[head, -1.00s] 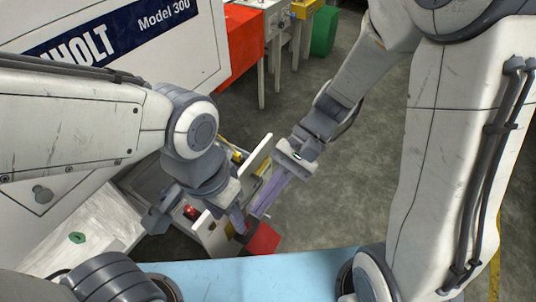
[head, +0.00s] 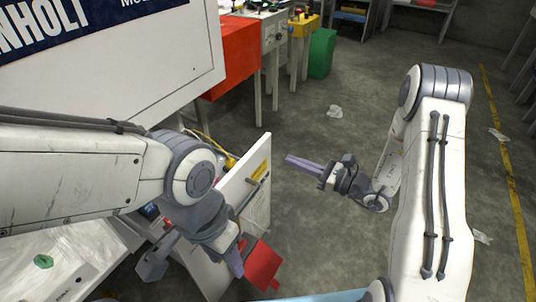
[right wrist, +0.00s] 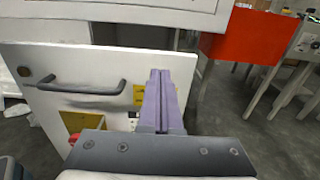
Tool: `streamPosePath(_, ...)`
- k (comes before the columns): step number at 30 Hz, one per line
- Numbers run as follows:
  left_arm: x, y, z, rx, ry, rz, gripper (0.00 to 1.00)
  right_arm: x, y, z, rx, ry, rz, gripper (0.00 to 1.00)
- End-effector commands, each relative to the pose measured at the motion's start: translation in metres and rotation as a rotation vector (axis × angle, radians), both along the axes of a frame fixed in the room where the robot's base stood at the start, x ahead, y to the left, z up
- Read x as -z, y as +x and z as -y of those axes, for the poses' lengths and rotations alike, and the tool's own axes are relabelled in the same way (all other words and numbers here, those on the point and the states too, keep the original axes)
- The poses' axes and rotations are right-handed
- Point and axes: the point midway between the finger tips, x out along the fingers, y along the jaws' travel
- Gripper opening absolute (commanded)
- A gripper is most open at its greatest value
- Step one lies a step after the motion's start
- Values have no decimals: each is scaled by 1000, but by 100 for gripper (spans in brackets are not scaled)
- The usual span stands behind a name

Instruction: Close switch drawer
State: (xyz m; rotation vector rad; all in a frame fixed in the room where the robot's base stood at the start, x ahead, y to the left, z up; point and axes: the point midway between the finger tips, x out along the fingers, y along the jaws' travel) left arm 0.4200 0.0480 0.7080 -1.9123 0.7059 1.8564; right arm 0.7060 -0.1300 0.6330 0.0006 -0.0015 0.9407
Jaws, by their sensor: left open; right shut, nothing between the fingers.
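The switch drawer's white front panel (head: 252,196) stands out from the big white machine in the head view, with yellow cable and small parts showing behind it. Its dark handle (right wrist: 88,88) and yellow label (right wrist: 139,95) show in the right wrist view. My left gripper (head: 238,262) is open at the panel's near lower side; its wrist hides part of the drawer, and I cannot tell whether it touches. My right gripper (head: 304,165) is shut and empty, pointing at the panel's outer face, with floor showing between them in the head view.
A red box (head: 263,266) is close beyond the left gripper. The white machine (head: 120,72) fills the left. A red cabinet (head: 233,55), tables and a green bin (head: 321,52) stand at the back. Grey floor right of the drawer is mostly clear, with scraps of litter.

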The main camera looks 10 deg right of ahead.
Motion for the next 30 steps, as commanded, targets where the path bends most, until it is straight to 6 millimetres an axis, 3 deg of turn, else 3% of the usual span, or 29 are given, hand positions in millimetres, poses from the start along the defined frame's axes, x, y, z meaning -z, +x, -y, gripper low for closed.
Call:
streamPosePath(6, 12, 0, 0, 0, 0, 0, 50, 2, 27, -41, -8, -2, 2, 0)
streamPosePath(12, 18, 0, 0, 0, 0, 0, 50, 2, 44, -63, -5, -2, 1, 0)
streamPosePath(30, 20, 0, 0, 0, 0, 0, 50, 0, 52, -71, 0, -1, -1, 0)
